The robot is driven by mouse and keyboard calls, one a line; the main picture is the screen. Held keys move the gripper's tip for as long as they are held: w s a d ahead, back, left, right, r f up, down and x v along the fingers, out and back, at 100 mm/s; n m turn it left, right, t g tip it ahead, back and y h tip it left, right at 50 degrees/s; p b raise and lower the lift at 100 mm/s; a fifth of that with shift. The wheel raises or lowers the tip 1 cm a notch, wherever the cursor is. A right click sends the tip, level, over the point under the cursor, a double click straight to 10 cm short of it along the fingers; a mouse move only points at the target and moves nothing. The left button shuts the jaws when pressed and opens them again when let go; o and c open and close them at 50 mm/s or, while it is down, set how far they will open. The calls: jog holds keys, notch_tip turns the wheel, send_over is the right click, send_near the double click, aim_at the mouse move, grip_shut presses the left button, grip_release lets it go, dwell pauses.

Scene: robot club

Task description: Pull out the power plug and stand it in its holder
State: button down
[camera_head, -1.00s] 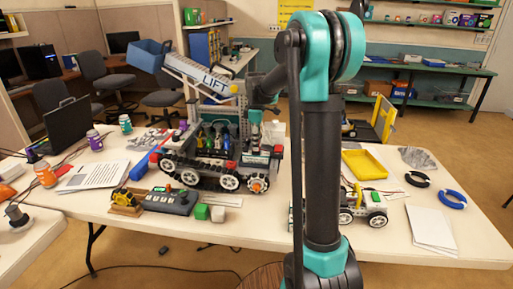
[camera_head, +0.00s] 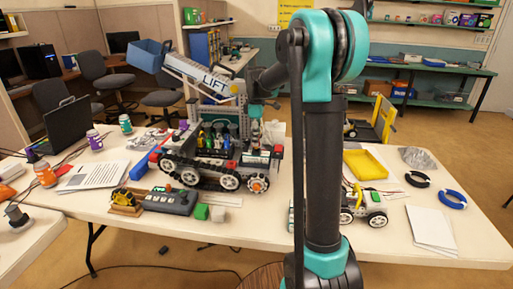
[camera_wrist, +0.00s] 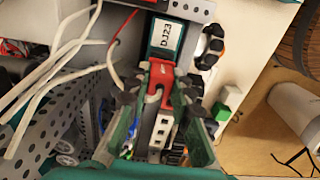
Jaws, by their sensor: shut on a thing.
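In the wrist view my gripper (camera_wrist: 160,100) has its two dark green fingers closed in on a red plug (camera_wrist: 160,84), which lies between the tips. A pale block with dark holes (camera_wrist: 162,130) shows below the plug, between the fingers. In the head view the tracked robot (camera_head: 215,160) with the LIFT arm stands on the table, and my wrist reaches over its right end. My arm and the robot's parts largely hide the fingers and plug there. I cannot make out the holder for certain.
A control box (camera_head: 170,201), a green cube (camera_head: 201,212) and a small wheeled car (camera_head: 365,212) stand nearby.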

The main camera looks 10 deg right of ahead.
jog(key=shift+r, duration=1.35)
jog(key=shift+r, duration=0.85)
